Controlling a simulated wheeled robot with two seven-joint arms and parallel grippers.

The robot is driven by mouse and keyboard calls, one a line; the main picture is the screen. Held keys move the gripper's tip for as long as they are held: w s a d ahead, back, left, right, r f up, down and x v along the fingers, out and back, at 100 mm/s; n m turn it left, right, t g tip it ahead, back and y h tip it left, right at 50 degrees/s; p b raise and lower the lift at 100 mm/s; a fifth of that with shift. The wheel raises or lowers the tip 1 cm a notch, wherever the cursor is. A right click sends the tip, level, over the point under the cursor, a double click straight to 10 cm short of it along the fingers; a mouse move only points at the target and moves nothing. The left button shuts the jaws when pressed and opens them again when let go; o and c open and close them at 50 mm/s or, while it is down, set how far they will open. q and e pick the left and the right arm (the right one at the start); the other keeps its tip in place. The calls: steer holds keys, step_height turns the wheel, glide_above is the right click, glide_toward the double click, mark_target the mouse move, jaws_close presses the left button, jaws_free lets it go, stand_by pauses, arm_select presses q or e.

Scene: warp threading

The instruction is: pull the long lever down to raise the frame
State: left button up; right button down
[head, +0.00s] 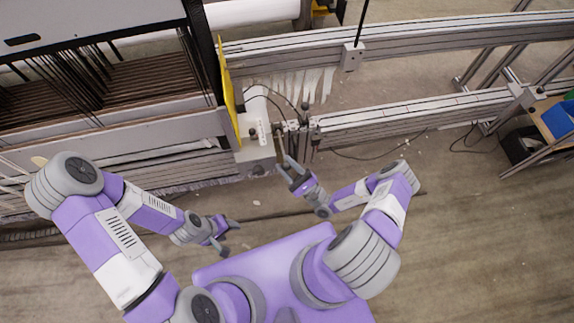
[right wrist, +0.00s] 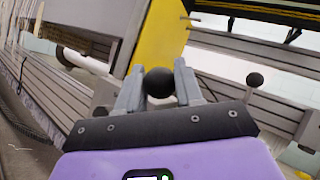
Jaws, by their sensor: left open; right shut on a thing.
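The black ball knob (right wrist: 159,82) of a lever sits between the two grey fingers of my right gripper (right wrist: 157,88) in the right wrist view. In the head view my right gripper (head: 288,168) is at the lower end of a thin dark lever (head: 279,148) on the machine's side, right of the yellow panel. The gripper is shut on the knob. My left gripper (head: 228,235) is open and empty, low over the floor in front of the machine, apart from the lever. The lever's shaft is hidden behind the knob in the wrist view.
A yellow panel (head: 228,95) stands left of the lever. A second black knob (right wrist: 254,79) shows to the right in the wrist view. Aluminium rails (head: 400,112) run to the right. A blue bin (head: 558,120) stands at far right. Floor in front is clear.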

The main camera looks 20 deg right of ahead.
steer(key=c, duration=0.8)
jaws_free()
steer(key=shift+a+f, duration=0.15)
steer(key=shift+a, duration=0.2)
steer(key=shift+d, duration=0.1)
steer(key=shift+d, duration=0.1)
steer(key=shift+s+d+f, duration=0.15)
steer(key=shift+s, duration=0.15)
steer(key=v, duration=0.6)
steer(key=shift+s+d+f, duration=0.15)
steer(key=shift+s+f, duration=0.05)
steer(key=shift+s, duration=0.1)
